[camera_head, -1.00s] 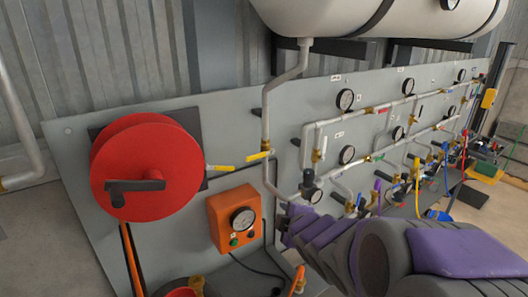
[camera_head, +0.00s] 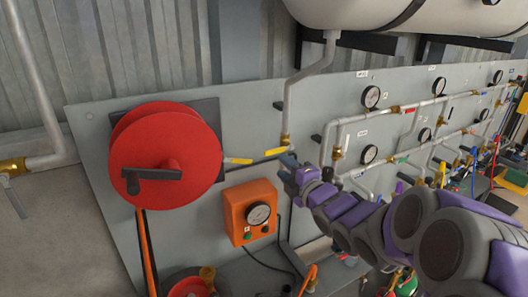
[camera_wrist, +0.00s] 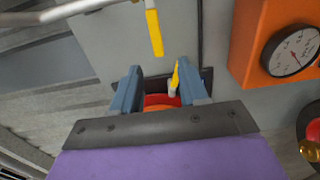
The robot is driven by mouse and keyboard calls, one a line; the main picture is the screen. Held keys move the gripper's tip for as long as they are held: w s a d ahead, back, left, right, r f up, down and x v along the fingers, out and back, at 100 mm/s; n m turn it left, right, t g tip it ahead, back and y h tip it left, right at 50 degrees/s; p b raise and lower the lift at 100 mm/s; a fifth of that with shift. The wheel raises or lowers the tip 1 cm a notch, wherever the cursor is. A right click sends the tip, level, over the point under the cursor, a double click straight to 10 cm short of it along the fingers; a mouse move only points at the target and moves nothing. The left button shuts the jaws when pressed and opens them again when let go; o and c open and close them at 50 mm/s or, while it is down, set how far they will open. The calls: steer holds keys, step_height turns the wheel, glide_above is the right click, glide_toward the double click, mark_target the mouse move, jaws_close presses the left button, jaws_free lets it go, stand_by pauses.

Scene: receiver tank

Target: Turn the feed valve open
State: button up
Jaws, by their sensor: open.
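Two yellow valve levers are near my gripper; no readable label shows which is the feed valve. One yellow lever (camera_head: 277,151) is on the vertical grey pipe under the white tank. The other, a yellow-and-white lever (camera_head: 238,160), is beside the red reel. My gripper (camera_head: 286,168) is just below and right of the pipe lever in the head view. In the wrist view my gripper (camera_wrist: 158,80) is open and empty. The pipe lever (camera_wrist: 154,32) appears beyond its fingertips, and the reel-side lever (camera_wrist: 174,78) shows between the fingers, farther back.
The red reel (camera_head: 165,157) is on the grey panel at left. An orange box with a gauge (camera_head: 251,212) is below the levers. More pipes, gauges (camera_head: 371,97) and valves fill the panel to the right. The white tank (camera_head: 390,12) is overhead.

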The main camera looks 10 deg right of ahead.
mark_target(274, 153)
steer(key=w, duration=0.2)
steer(key=w+d, duration=0.1)
steer(key=w, duration=0.3)
steer(key=shift+d, duration=0.4)
steer(key=w+a, duration=0.4)
steer(key=a, duration=0.1)
steer(key=shift+b, duration=0.4)
steer(key=shift+w+a, duration=0.1)
steer(key=shift+w, duration=0.3)
steer(key=shift+w+d, duration=0.15)
steer(key=shift+d, duration=0.15)
steer(key=shift+w+d, duration=0.1)
steer(key=shift+d, duration=1.1)
steer(key=shift+a, duration=1.2)
steer(key=c, duration=0.7)
steer(key=shift+d, duration=0.3)
jaws_close()
